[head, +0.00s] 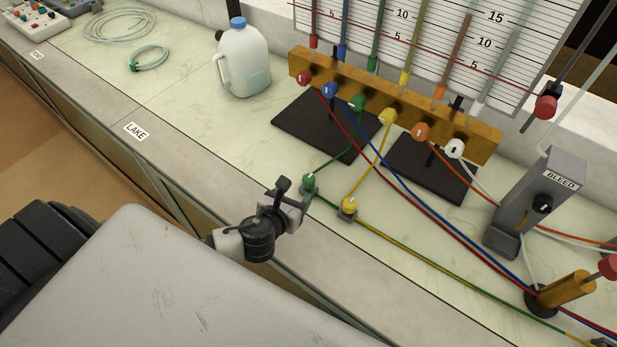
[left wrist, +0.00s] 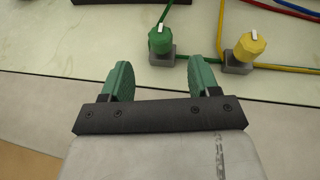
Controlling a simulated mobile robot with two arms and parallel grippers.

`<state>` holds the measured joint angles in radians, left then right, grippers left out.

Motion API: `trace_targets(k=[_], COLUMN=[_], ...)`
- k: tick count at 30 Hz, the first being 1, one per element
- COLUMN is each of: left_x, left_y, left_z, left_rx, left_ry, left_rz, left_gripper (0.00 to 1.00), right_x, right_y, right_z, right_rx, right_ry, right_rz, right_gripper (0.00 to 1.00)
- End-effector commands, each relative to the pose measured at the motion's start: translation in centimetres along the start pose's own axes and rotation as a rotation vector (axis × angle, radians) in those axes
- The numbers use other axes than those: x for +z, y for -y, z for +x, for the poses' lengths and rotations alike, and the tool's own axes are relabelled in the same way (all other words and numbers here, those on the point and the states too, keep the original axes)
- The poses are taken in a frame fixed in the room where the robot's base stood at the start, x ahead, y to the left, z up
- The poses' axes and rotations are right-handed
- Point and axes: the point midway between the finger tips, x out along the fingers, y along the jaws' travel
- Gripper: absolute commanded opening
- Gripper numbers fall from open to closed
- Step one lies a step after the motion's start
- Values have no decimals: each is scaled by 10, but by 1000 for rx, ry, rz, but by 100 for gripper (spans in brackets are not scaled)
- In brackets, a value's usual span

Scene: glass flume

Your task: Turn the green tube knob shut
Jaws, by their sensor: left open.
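The green tube knob (head: 309,181) sits on a small grey block on the bench, in line with a green tube. In the left wrist view the green knob (left wrist: 160,41) has a white pointer mark on top that points roughly away from me. My left gripper (head: 294,194) is over the bench's front edge, just short of the green knob. Its fingers (left wrist: 160,75) are open and empty, with the knob beyond the gap between them, not touched. My right gripper is in neither view.
A yellow knob (head: 348,204) on a like block stands close to the right of the green one. Behind are a wooden manifold (head: 476,137) with coloured knobs, black base plates (head: 310,128) and a jug (head: 244,62). Red and blue tubes cross at right.

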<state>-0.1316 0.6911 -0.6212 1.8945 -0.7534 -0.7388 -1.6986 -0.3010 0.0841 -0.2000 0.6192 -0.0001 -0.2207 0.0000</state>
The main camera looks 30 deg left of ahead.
Motion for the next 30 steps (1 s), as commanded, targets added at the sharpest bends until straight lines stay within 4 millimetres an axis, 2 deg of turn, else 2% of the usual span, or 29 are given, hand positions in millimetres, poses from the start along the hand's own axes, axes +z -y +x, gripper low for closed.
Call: trace_targets(k=[6,13,18,26,30], left_x=[1,0,0,0,0], left_y=[0,0,0,0,0], left_z=[44,79,89,90,90], left_rx=[3,2,1,1,1], left_ry=[1,-1,-2,-2,-2], left_rz=[-6,-7,-8,-8,-8], left_gripper=[61,61,61,61,43], right_x=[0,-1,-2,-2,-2], right_y=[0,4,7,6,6], right_z=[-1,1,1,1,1], right_rx=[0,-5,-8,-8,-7], right_ry=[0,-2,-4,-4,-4], right_rz=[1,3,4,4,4], right_gripper=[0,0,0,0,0])
